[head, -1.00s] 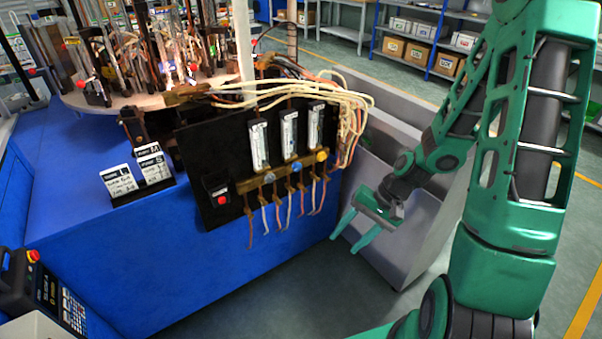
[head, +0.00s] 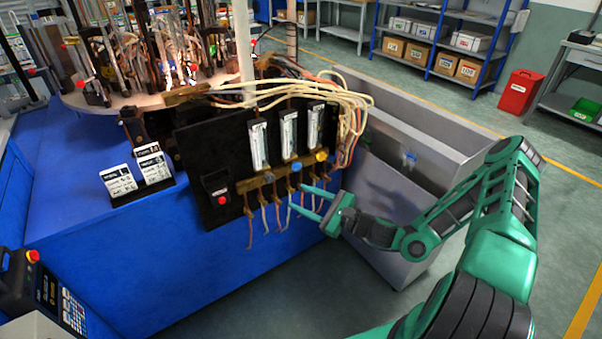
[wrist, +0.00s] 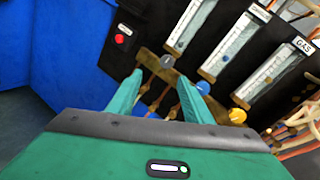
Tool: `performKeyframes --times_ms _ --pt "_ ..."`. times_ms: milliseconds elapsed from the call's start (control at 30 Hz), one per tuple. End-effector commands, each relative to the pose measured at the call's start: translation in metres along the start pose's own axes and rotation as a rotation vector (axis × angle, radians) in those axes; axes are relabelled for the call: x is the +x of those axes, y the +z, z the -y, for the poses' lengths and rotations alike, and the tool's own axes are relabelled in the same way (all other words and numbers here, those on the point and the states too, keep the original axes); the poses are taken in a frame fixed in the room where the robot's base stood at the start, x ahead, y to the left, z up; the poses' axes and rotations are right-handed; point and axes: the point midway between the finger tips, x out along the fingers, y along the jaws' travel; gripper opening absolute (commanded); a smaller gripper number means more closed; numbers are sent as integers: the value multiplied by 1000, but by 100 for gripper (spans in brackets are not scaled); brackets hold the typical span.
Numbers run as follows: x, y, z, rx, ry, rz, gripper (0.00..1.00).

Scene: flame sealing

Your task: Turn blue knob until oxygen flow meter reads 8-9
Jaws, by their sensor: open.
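The blue knob (head: 296,166) sits on a brass bar under the middle flow meter (head: 290,134) on the black panel. The blue knob also shows in the wrist view (wrist: 203,88), just right of my right finger. My gripper (head: 297,197) is open and empty, its fingers pointing at the panel from the right, below the blue knob in the head view. In the wrist view my gripper (wrist: 160,78) has the grey knob (wrist: 167,61) beyond its fingertips. No knob is between the fingers. The meter scales are too small to read.
A yellow knob (head: 322,156) sits right of the blue one. Thin hoses (head: 278,212) hang below the bar near my fingers. A red button (head: 222,199) is on the panel's left. A grey bin (head: 405,225) stands right of the blue bench (head: 190,265).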

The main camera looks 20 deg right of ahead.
Motion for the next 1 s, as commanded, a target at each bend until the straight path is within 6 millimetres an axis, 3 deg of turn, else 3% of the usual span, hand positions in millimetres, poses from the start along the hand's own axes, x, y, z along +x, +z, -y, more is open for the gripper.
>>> performKeyframes --times_ms 233,533,667,1000 --pt "-5 -23 48 296 -266 -1 46" --pt "-7 -37 67 411 -365 -4 46" --pt "6 -38 72 408 -364 -3 46" --pt "62 -42 93 405 -363 -3 46"
